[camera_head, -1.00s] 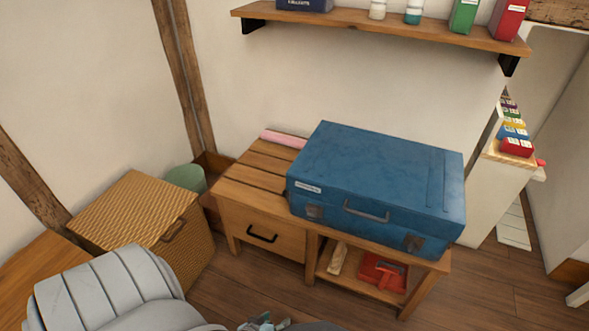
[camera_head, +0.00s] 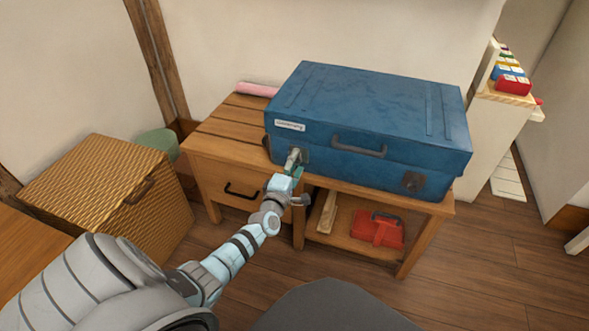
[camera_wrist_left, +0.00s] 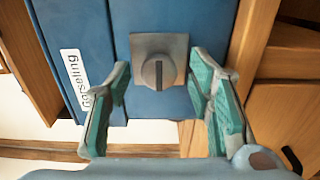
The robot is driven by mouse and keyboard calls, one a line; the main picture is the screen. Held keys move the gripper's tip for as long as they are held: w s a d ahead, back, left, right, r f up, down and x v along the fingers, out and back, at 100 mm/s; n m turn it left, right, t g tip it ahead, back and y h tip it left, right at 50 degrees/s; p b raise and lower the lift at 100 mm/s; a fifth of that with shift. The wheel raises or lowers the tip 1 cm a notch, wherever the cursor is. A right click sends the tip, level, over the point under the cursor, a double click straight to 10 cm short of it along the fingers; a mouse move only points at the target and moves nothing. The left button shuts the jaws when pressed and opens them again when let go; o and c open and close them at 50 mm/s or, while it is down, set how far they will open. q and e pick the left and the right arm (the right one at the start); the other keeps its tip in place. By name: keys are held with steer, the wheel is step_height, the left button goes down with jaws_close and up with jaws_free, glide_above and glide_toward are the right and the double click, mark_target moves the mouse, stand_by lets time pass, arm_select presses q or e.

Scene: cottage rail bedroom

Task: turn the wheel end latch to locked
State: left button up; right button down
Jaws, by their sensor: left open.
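A blue suitcase (camera_head: 375,115) lies flat on a wooden bench (camera_head: 225,130). Its front has a handle (camera_head: 358,147) and a latch near each end. The right latch (camera_head: 412,182) is uncovered. The left latch (camera_head: 305,156) is partly hidden by my left gripper (camera_head: 293,160). In the left wrist view this latch is a grey square plate with a round knob (camera_wrist_left: 159,73) and a dark upright slot. My left gripper (camera_wrist_left: 161,88) is open, its teal-padded fingers on either side of the knob, apparently not touching it. My right gripper is not in view.
A white label (camera_head: 290,125) is on the suitcase front near the left latch. The bench has a drawer (camera_head: 225,180) and a lower shelf holding a red toolbox (camera_head: 377,230). A wicker basket (camera_head: 105,195) stands at left.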

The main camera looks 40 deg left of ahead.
arm_select(q)
steer(key=shift+w+a, duration=0.1)
steer(key=shift+w, duration=0.05)
jaws_close()
